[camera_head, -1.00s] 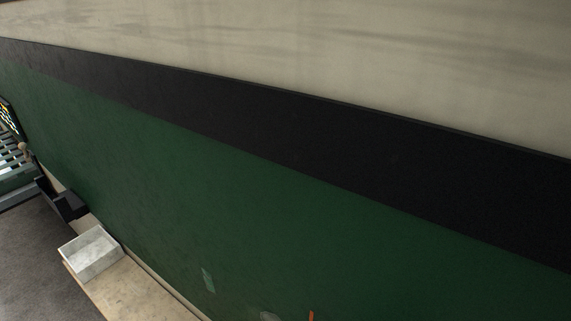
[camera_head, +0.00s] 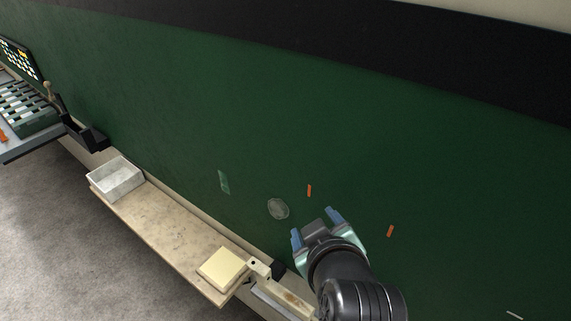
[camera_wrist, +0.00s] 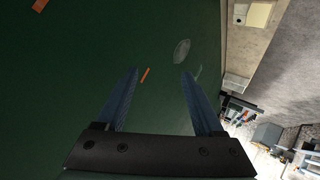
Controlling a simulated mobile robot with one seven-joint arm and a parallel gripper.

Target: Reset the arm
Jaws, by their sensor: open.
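My gripper (camera_head: 315,222) shows in the lower right of the head view, at the end of my dark arm, in front of a green wall (camera_head: 180,110). Its two blue fingers are spread apart with nothing between them. In the wrist view my gripper (camera_wrist: 158,80) is also open, its blue fingers pointing towards the green surface. An orange strip (camera_wrist: 145,75) shows between the fingertips there, on the surface beyond them.
A shelf (camera_head: 165,225) along the wall's foot holds a pale open box (camera_head: 117,178) and a yellow block (camera_head: 222,268). Orange strips (camera_head: 309,190) and a round grey patch (camera_head: 278,209) mark the wall. A rack (camera_head: 25,108) stands far left. Grey floor (camera_head: 60,250) is clear.

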